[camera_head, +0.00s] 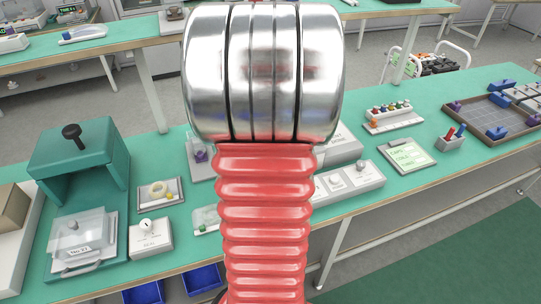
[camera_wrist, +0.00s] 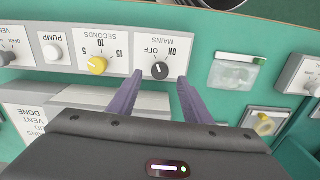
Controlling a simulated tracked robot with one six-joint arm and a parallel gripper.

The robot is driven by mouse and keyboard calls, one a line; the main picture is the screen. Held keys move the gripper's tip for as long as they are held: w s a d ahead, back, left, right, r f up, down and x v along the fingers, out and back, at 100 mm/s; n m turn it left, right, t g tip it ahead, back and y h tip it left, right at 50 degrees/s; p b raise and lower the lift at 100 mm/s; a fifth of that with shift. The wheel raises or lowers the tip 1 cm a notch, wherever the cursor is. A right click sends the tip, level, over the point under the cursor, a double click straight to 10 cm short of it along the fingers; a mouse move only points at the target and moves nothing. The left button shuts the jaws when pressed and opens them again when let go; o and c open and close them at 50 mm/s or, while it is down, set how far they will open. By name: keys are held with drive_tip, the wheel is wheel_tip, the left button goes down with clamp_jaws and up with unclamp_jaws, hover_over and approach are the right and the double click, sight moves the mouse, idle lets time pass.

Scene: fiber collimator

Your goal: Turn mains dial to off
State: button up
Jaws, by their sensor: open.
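The mains dial (camera_wrist: 160,71) is a small black round knob on a pale panel (camera_wrist: 120,62), upside down in the wrist view. The word OFF is printed at its edge and ON to the right of that. The knob's mark is too small to read surely. My gripper (camera_wrist: 160,76) is open, with its two purple fingers on either side of the dial; I cannot tell whether they touch it. In the head view my arm hides the gripper and the dial, and part of the panel (camera_head: 350,181) shows right of the arm.
A yellow seconds dial (camera_wrist: 97,65) and a white pump button (camera_wrist: 52,52) sit left of the mains dial on the panel. A small clear case (camera_wrist: 235,73) lies to the right. The teal press (camera_head: 82,150) stands at the left of the bench in the head view.

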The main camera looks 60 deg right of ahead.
wheel_tip(320, 180, up, 10)
idle(0.4)
drive_tip(key=shift+f, duration=0.1)
drive_tip(key=w+a+r+n+t+h, duration=0.1)
drive_tip(key=w+a+r+n, duration=0.15)
drive_tip(key=w+a, duration=0.45)
drive_tip(key=w+a+r+n+t, duration=0.1)
drive_tip(key=w+a+r+n, duration=0.2)
drive_tip(key=a, duration=0.6)
drive_tip(key=a+r+n+t+y, duration=0.1)
drive_tip(key=a+n+t, duration=0.2)
drive_tip(key=a, duration=1.8)
drive_tip(key=shift+w+a+r+n+t, duration=0.3)
drive_tip(key=shift+w+a+r+n, duration=0.05)
drive_tip(key=shift+n, duration=0.2)
drive_tip(key=shift+c, duration=0.7)
